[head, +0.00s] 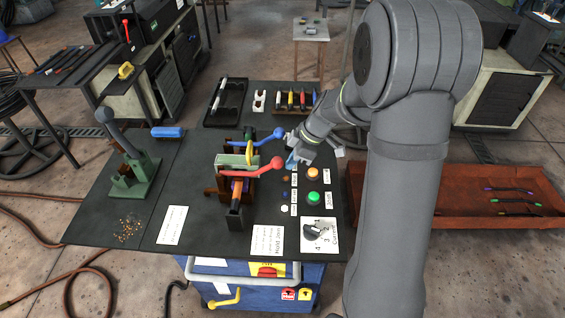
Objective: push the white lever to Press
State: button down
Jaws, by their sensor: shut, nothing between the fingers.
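My gripper (291,164) points down above the right part of the dark bench top, beside the row of small buttons and labels. It is shut and empty. The central drum machine (237,187) stands to its left, with a red-knobbed lever (262,169), a blue-knobbed lever (265,136) and a yellow handle (249,150). I cannot pick out a white lever for certain. A small white knob (284,209) sits at the front of the button column; its label is too small to read.
An orange button (313,173) and a green button (313,198) lie right of my gripper. A dial (317,233) is at the front right. A green lever stand (131,175) is at the left. A tool rack (292,102) and black tray (226,103) are at the back.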

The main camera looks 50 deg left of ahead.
jog(key=w+d+r+m+t+y, duration=0.1)
jog(key=w+d+r+m, duration=0.1)
jog(key=w+r+m, duration=0.35)
jog(key=w+d+r+m+t+y, duration=0.2)
jog(key=w+d+r+m, duration=0.1)
jog(key=w+m, duration=0.5)
jog(key=w+d+r+m+t+y, duration=0.15)
jog(key=w+r+m, duration=0.3)
jog(key=w, duration=0.45)
jog(key=s+a+f, duration=0.2)
jog(key=a+f, duration=0.5)
jog(key=a, duration=0.1)
jog(key=shift+a+m, duration=0.3)
jog(key=shift+a, duration=0.05)
jog(key=shift+s+a+r, duration=0.1)
jog(key=shift+s, duration=0.05)
jog(key=s+a+r+n+t+h, duration=0.2)
jog(key=s+a+t+h, duration=0.3)
jog(key=s+a, duration=0.6)
jog(key=shift+r+h, duration=0.25)
jog(key=shift+h, duration=0.3)
